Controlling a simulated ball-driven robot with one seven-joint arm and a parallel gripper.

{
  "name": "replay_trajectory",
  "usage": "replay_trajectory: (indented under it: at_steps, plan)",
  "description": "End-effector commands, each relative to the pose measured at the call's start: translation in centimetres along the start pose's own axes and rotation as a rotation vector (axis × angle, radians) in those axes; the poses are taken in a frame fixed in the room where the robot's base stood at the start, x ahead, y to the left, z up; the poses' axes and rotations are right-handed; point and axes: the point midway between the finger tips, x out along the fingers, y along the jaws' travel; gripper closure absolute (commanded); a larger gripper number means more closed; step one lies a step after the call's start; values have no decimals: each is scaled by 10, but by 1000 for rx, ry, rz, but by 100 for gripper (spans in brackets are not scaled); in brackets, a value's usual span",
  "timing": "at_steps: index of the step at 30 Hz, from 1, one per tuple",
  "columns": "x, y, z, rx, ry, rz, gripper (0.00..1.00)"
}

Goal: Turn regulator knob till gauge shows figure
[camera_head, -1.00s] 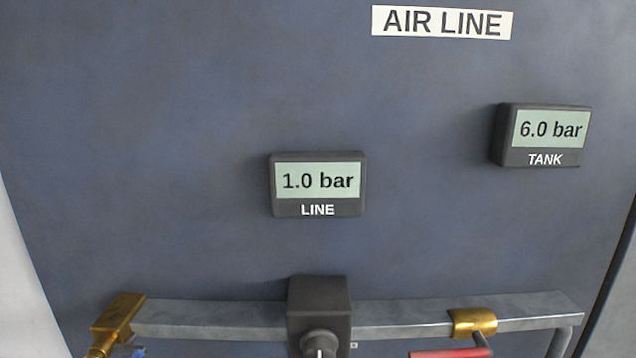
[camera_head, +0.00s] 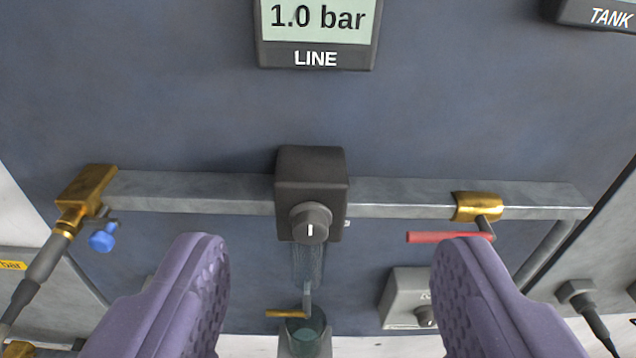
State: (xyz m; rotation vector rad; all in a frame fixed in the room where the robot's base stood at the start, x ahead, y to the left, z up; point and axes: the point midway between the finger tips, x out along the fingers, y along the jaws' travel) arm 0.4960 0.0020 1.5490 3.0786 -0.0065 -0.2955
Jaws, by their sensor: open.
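A brass valve with a red lever (camera_head: 450,237) is right of the regulator. A brass fitting with a blue handle (camera_head: 103,238) and a hose is at left. A clear bowl (camera_head: 308,265) hangs under the block. The TANK gauge (camera_head: 606,16) is partly cut off.

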Motion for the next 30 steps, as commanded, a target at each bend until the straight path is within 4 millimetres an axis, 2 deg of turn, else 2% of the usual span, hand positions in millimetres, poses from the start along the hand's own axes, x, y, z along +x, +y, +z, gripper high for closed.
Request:
replay_trajectory:
  at_steps: [1, 3, 6, 7, 9, 12, 16, 20, 30]
  plan:
    - [33, 1, 1, -23, -7, 3, 35]
    - [75, 1, 22, -60, 17, 1, 35]
    - [113, 0, 62, -101, 62, -14, 35]
    - [119, -1, 74, -110, 76, -20, 35]
    - [124, -3, 100, -119, 109, -33, 35]
    - [120, -6, 128, -121, 151, -49, 35]
    - [113, -8, 147, -116, 186, -58, 35]
    - [121, -10, 150, -113, 200, -60, 35]
    - [176, -14, 139, -113, 201, -60, 35]
